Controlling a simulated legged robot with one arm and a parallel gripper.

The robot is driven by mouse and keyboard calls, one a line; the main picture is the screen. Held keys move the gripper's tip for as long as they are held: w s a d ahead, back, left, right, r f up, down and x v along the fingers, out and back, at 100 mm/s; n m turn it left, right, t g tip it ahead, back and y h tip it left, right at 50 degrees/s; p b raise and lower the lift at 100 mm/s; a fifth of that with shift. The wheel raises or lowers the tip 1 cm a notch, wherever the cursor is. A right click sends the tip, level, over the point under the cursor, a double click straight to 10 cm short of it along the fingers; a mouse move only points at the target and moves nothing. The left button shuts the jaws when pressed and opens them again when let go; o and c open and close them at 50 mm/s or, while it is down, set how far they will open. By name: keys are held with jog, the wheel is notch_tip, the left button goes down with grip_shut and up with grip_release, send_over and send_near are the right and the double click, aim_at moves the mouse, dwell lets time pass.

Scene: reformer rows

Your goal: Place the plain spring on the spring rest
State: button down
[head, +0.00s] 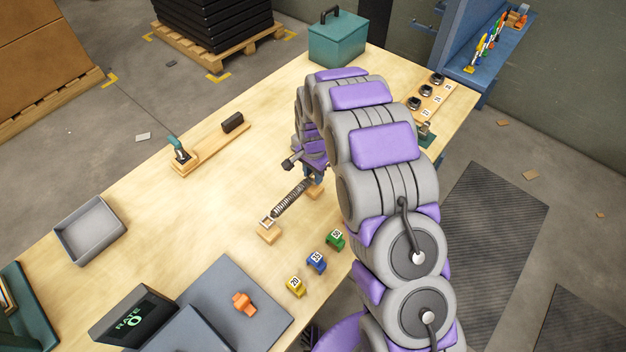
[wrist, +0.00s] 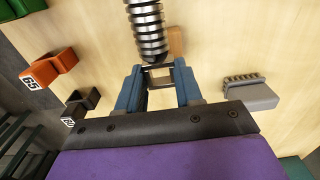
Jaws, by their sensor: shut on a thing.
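The plain spring (head: 292,198) is a bare grey metal coil. It also shows in the wrist view (wrist: 147,28), running up and out of the picture. My gripper (wrist: 157,72) has its two blue fingers shut on the spring's near end. In the head view my gripper (head: 314,173) is partly hidden by my arm. The spring rest shows as two small wooden blocks, a notched one (head: 268,232) under the spring's lower left end and another (head: 314,191) by my gripper. I cannot tell whether the spring touches the blocks.
Yellow (head: 297,286), blue (head: 316,262) and green (head: 336,239) numbered clips stand along the front edge. An orange clip (head: 244,303) lies on a grey plate. A grey brush (wrist: 250,94) lies right of my gripper. A grey tray (head: 91,230) and a display (head: 134,318) are left.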

jog(key=shift+a+f+b, duration=0.15)
jog(key=shift+f, duration=0.75)
jog(key=shift+a+f+b, duration=0.15)
jog(key=shift+f, duration=0.75)
jog(key=shift+d, duration=0.15)
jog(key=c, duration=0.7)
grip_release()
jog(key=shift+f, duration=0.1)
jog(key=shift+c, duration=0.2)
